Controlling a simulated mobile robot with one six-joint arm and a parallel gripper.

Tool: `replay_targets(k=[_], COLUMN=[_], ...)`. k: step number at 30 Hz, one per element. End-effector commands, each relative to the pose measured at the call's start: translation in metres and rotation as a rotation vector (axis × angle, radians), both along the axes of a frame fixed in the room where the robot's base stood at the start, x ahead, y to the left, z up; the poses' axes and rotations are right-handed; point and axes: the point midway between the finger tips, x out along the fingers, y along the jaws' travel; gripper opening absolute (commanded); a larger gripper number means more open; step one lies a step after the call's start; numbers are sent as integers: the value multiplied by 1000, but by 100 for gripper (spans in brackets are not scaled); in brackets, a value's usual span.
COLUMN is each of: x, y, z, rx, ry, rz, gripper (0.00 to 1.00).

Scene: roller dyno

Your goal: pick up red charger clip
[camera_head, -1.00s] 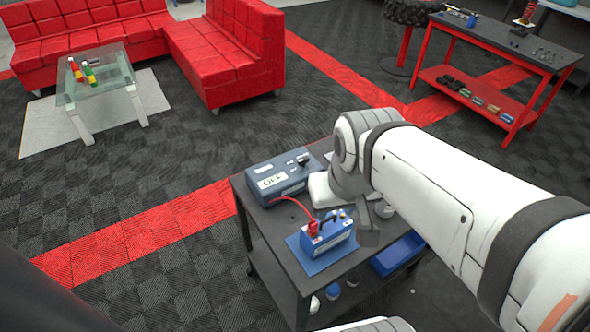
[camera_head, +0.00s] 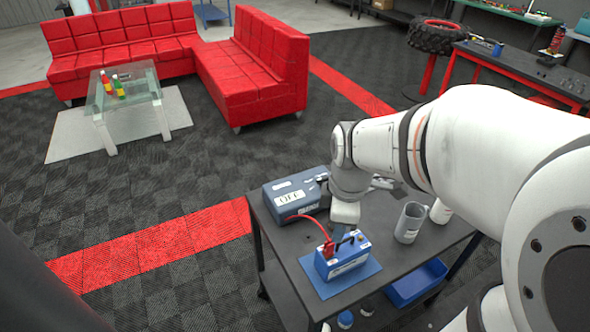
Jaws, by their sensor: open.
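The red charger clip (camera_head: 328,249) sits on top of the blue battery (camera_head: 342,257), at its left end, with a red cable running to the blue charger box (camera_head: 296,194). A black clip or handle shows on the battery's top to the right of the red clip. My gripper (camera_head: 341,228) is open and points down just above and behind the battery, close to the red clip. Its fingers are small here and partly blend with the dark parts behind. I cannot tell whether they touch anything.
The battery stands on a blue mat (camera_head: 310,273) on the dark cart top (camera_head: 385,270). A grey mug (camera_head: 409,222) and a white container (camera_head: 441,211) stand to the right. A blue bin (camera_head: 416,284) is on the lower shelf. A glass table and red sofa are far left.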

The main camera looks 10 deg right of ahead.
Motion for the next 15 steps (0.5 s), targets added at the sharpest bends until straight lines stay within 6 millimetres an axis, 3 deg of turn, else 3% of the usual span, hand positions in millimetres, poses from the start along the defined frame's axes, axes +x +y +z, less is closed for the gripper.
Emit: replay_targets(k=[1,6,15], x=[9,34,46], y=[-1,-2,-2], z=[-16,-48,-74], rx=[-9,-25,-28], ry=[25,76,104], rz=[107,430,623], gripper=[42,42,42])
